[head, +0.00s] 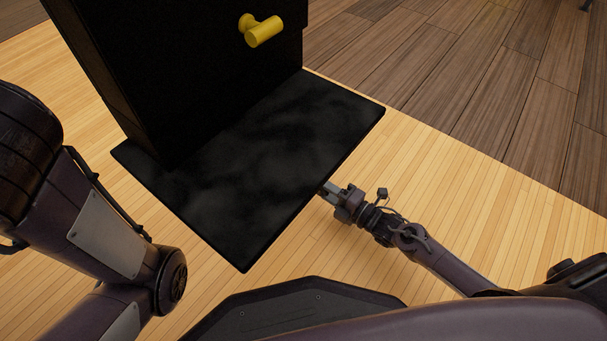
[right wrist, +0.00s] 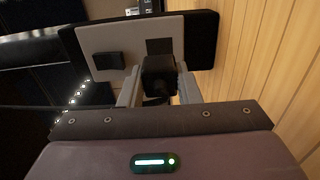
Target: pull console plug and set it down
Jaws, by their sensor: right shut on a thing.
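The black console (head: 200,60) stands upright on a black slab in the head view, with a yellow T-shaped handle (head: 263,31) on its face. My right gripper (head: 328,188) is at the slab's right edge, its fingertips partly hidden by it. In the right wrist view, my right gripper (right wrist: 158,90) is shut on a black block (right wrist: 158,75), apparently the plug. Behind it is a grey panel (right wrist: 125,35) with a dark square (right wrist: 159,46) and a second black block (right wrist: 108,61). I cannot tell whether the held plug still touches the panel. My left gripper is out of view.
The black slab (head: 250,215) juts out from the console over a light wood floor (head: 440,180). Darker planks (head: 480,70) lie at the upper right. In the right wrist view, a row of small lights (right wrist: 76,100) shows at left. Floor right of the slab looks clear.

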